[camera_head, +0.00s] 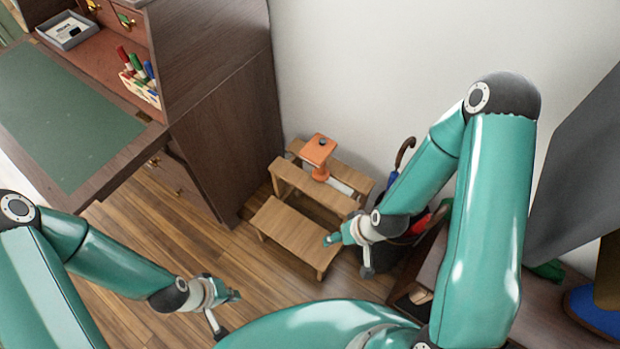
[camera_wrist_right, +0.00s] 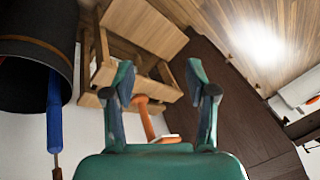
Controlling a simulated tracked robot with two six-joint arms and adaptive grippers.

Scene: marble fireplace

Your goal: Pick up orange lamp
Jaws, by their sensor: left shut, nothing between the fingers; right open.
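The orange lamp (camera_head: 319,154) stands upright on the upper step of a wooden step stool (camera_head: 290,226) in the head view. In the right wrist view its orange stem (camera_wrist_right: 146,118) shows between my fingers but beyond them, partly hidden by the gripper. My right gripper (camera_head: 347,255) is open and empty, in front of and to the right of the lamp, above the stool's lower step. It shows in the right wrist view (camera_wrist_right: 160,85) with its fingers apart. My left gripper (camera_head: 226,310) is shut and empty, low at the left over the floor.
A dark wooden desk (camera_head: 225,135) stands left of the stool, with a pen holder (camera_head: 140,80) on it. A black bin (camera_wrist_right: 38,75) with a blue umbrella (camera_wrist_right: 54,110) stands beside the stool. A white wall is behind. Wooden floor (camera_head: 150,245) is clear at left.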

